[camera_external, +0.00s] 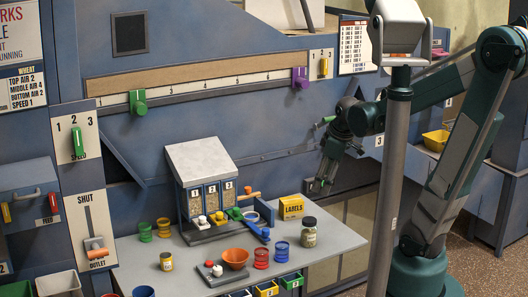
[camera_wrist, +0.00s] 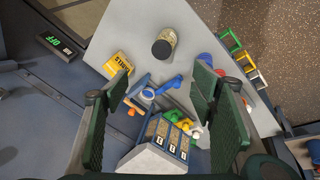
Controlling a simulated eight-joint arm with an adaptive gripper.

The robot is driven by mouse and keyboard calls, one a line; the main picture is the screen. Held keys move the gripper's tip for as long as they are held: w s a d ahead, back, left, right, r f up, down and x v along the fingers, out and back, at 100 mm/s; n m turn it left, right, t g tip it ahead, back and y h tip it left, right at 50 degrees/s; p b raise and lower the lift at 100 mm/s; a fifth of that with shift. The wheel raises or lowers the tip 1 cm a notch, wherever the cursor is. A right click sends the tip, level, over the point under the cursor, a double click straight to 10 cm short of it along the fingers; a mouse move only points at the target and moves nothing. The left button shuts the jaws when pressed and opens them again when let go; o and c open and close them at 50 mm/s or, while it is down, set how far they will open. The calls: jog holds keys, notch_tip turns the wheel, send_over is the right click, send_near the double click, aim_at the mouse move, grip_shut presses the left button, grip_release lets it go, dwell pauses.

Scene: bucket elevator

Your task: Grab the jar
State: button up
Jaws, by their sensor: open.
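The jar (camera_external: 309,234) is a small glass jar with a dark lid, standing upright near the right end of the grey table, right of the yellow labels box. In the wrist view the jar (camera_wrist: 163,46) is seen from above, beyond the fingertips and roughly between them. My gripper (camera_external: 322,184) hangs above and behind the table's right end, higher than the jar and not touching it. In the wrist view my gripper (camera_wrist: 164,76) has its two green fingers wide apart with nothing held between them.
The yellow labels box (camera_external: 291,208) stands just beside the jar. Blue cups (camera_external: 281,251), red cups (camera_external: 261,258) and an orange bowl (camera_external: 235,259) are to its left. A blue bin unit (camera_external: 207,190) stands at the back. The table's right corner (camera_external: 340,238) is bare.

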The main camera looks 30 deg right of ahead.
aim_at(309, 220)
jog(key=w+f+n+g, duration=0.1)
jog(key=w+f+n, duration=0.1)
jog(key=f+n, duration=0.2)
jog(key=w+f+n+g, duration=0.1)
jog(key=w+f+n, duration=0.2)
jog(key=f, duration=0.4)
jog(key=w+f+n+g+b, duration=0.1)
jog(key=w+f+n+g, duration=0.1)
jog(key=f+n, duration=0.3)
jog(key=shift+w+a+f, duration=0.1)
jog(key=shift+w+f, duration=0.05)
jog(key=shift+f, duration=0.3)
jog(key=shift+w+a+f, duration=0.1)
jog(key=shift+w+f, duration=0.05)
jog(key=shift+f, duration=0.55)
jog(key=shift+f, duration=0.1)
jog(key=shift+f, duration=1.2)
jog(key=shift+f+b, duration=0.75)
jog(key=shift+f, duration=1.85)
jog(key=shift+c, duration=0.3)
jog(key=c, duration=1.1)
